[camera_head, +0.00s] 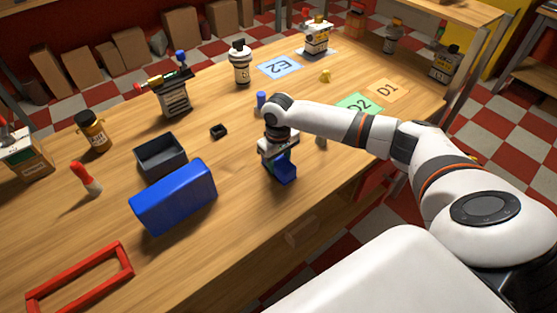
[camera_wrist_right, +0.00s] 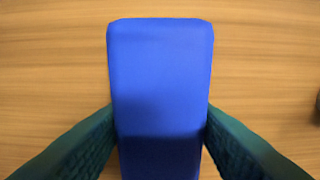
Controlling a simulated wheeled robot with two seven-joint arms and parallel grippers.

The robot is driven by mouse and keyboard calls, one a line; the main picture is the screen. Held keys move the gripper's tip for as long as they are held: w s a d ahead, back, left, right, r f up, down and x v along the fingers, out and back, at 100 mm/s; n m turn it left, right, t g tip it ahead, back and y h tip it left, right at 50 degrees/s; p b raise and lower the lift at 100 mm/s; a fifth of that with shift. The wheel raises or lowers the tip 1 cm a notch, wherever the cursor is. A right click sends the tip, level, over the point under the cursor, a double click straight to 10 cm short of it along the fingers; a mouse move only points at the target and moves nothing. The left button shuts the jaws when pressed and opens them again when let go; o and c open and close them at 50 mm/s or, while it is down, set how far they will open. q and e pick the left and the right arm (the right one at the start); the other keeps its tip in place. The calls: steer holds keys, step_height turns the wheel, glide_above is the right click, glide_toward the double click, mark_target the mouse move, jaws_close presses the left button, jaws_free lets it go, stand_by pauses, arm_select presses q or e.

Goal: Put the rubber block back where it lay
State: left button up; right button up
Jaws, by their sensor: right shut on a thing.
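A blue block (camera_head: 286,168), which looks like the rubber block, is held in my right gripper (camera_head: 275,160) near the front edge of the wooden table (camera_head: 225,235). In the right wrist view the block (camera_wrist_right: 160,70) lies between both dark fingers (camera_wrist_right: 160,140), which press on its sides. Its lower part there is in shadow. I cannot tell whether the block touches the table or hangs just above it. My left gripper is not in view.
A larger blue block-shaped object (camera_head: 174,198) and a grey open box (camera_head: 161,157) stand left of the gripper. A small black piece (camera_head: 218,131), a blue cylinder (camera_head: 261,99) and a green D2 card (camera_head: 358,103) are nearby. A red frame (camera_head: 80,280) lies at front left.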

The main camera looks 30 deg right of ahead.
mark_target(279, 160)
steer(key=o, duration=1)
steer(key=shift+c, duration=0.2)
step_height(279, 160, up, 12)
steer(key=shift+b, duration=0.3)
